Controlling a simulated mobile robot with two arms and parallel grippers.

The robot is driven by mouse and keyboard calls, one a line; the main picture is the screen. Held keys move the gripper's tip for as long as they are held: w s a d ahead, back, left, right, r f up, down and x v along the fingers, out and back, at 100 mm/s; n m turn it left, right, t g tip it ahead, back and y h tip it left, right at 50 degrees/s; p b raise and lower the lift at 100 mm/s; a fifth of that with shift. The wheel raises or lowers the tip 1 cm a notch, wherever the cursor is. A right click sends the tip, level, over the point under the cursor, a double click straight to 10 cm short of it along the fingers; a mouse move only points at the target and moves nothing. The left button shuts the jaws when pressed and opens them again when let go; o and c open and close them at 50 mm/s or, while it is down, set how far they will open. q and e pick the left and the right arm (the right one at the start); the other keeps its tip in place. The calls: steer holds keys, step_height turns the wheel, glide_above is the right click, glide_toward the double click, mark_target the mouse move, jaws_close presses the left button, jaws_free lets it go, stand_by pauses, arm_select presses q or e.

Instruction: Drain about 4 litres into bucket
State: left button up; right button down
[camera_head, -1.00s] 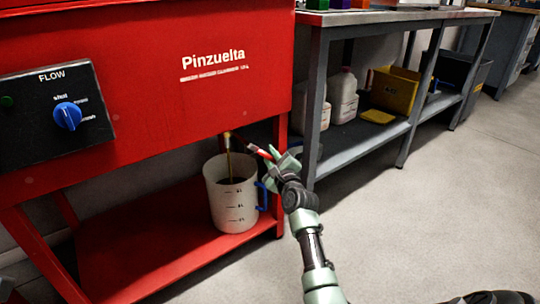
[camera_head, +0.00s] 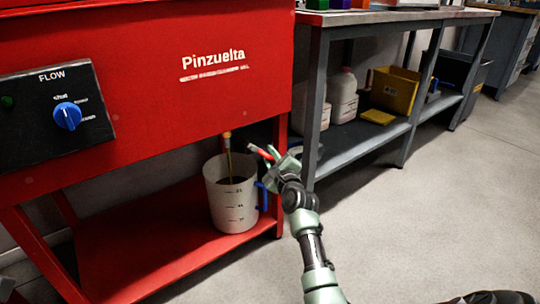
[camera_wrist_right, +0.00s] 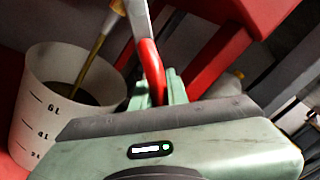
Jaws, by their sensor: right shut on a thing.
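The white bucket (camera_head: 232,205) stands upright on the red lower shelf, with level marks on its wall and a blue handle (camera_head: 262,196). My right gripper (camera_head: 272,160) is right of the spout, above the bucket's right side, shut on the red-handled lever (camera_wrist_right: 152,68). The lever's metal bar leaves the top of the wrist view. My left gripper is out of view.
The red Pinzuelta machine (camera_head: 165,85) has a black FLOW panel with a blue knob (camera_head: 67,116). A grey bench (camera_head: 357,147) at right holds white jugs (camera_head: 344,95) and a yellow bin (camera_head: 395,89) on its lower shelf. The floor (camera_head: 440,205) at right is clear.

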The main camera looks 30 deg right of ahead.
steer(key=shift+w+d+r+n+t+y, duration=0.15)
steer(key=shift+d+r+n+t, duration=0.25)
steer(key=shift+r+n, duration=0.9)
steer(key=shift+s+d+r+n+t+y, duration=0.1)
steer(key=shift+d+r+n+t, duration=0.35)
steer(key=shift+n, duration=1.3)
steer(key=shift+w+d+r+n+t+y, duration=0.15)
steer(key=shift+r+n+t, duration=0.3)
steer(key=shift+r+n, duration=0.95)
steer(key=shift+s+f+n, duration=0.1)
steer(key=shift+n, duration=0.15)
steer(key=c, duration=1.4)
jaws_free()
steer(key=shift+s+a, duration=0.1)
